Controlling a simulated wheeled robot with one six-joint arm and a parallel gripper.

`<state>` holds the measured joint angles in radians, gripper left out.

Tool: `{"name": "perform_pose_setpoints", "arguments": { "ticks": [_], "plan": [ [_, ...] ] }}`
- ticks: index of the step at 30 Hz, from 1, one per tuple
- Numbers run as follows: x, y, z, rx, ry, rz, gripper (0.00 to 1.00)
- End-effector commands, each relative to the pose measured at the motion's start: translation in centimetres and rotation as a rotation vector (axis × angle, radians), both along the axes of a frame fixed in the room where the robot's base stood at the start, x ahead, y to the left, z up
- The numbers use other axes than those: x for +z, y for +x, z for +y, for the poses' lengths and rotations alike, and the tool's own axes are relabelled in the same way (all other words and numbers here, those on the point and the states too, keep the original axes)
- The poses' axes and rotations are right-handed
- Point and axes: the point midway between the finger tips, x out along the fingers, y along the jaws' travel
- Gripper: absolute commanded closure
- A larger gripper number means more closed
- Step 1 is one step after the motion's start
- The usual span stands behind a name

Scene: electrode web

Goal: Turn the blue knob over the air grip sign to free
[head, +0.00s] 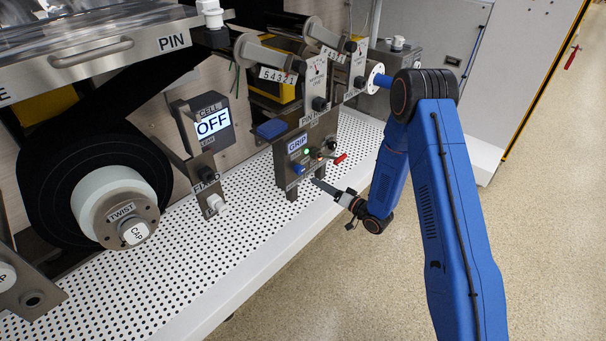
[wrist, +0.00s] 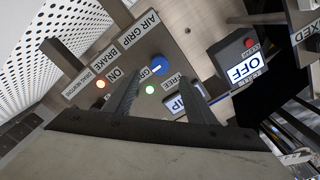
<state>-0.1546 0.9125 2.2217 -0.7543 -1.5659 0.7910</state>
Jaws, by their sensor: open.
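The AIR GRIP sign (wrist: 140,28) appears turned in the wrist view. In the head view the knob (head: 298,169) is low on the panel's left side. My gripper (wrist: 164,80) is open and empty, its fingers apart, with the knob showing beyond and between their tips. In the head view my gripper (head: 325,188) is in front of the panel's lower right, apart from the knob.
A green light (wrist: 150,89) glows by the knob, an orange light (wrist: 100,84) by the BRAKE sign. The panel's GRIP screen (head: 297,143) is lit. A red-handled lever (head: 340,159) juts out at right. The OFF screen (head: 212,124) stands left, above the perforated white deck (head: 250,220).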

Motion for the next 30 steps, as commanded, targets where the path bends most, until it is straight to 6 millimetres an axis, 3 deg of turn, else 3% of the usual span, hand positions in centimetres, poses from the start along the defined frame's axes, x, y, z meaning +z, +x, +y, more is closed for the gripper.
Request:
{"name": "perform_pose_setpoints", "arguments": {
  "ticks": [15, 21, 30],
  "plan": [
    [0.0, 5.2, 6.8, 0.001, -0.001, 0.000, 0.50],
    [0.0, 6.2, 8.0, -0.001, -0.001, 0.000, 0.50],
    [0.0, 6.4, 8.2, -0.001, -0.001, 0.000, 0.50]
  ]
}}
